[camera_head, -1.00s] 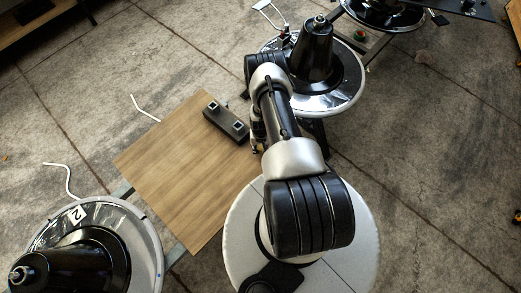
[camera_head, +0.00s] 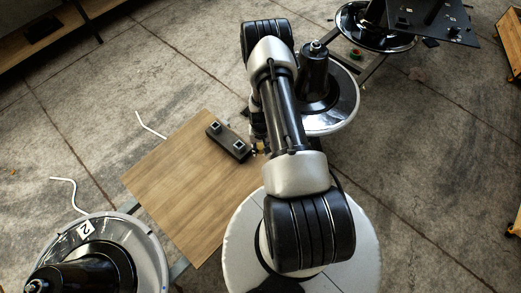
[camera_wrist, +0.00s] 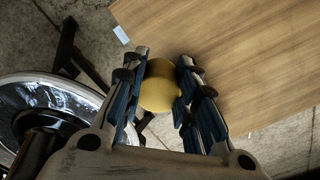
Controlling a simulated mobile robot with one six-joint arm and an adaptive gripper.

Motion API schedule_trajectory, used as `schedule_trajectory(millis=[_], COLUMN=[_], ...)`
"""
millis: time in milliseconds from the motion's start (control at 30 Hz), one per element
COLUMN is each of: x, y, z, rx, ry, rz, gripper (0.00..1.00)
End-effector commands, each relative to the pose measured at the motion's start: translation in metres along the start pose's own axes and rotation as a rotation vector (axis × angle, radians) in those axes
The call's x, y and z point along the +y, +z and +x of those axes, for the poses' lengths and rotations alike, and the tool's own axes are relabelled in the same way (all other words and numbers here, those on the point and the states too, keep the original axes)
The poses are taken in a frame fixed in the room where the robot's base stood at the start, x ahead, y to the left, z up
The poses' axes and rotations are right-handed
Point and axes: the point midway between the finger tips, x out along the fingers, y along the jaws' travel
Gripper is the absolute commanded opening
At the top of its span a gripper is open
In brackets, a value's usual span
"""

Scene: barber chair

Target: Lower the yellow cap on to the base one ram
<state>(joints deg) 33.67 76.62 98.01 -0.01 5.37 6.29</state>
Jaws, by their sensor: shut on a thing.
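My gripper (camera_wrist: 163,72) is shut on the yellow cap (camera_wrist: 158,88), a smooth rounded piece between the two fingers in the wrist view. In the head view my arm mostly hides the gripper; a small yellow spot shows beside the arm, near the wooden board's right edge. A black ram on a round chrome base (camera_head: 345,108) stands just right of my arm in the head view; I cannot read a number on it. A chrome base with a dark column (camera_wrist: 45,90) also shows at the left of the wrist view. The cap is apart from it there.
A wooden board (camera_head: 185,185) carries a black block with two square sockets (camera_head: 228,143). A chrome base marked 2 (camera_head: 130,240) stands at bottom left. Another base (camera_head: 375,35) stands at top right beside a black panel (camera_head: 440,20).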

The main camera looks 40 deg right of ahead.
Motion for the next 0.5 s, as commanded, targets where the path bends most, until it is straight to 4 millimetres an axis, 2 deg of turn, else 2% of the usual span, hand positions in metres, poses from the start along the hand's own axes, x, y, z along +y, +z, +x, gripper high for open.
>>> schedule_trajectory(millis=[33,500], x=[0.000,0.000], y=[0.000,0.000], z=[-0.009,-0.056], rx=[0.000,-0.001], ry=[0.000,0.000], rz=[0.000,0.000], gripper=[0.15,0.15])
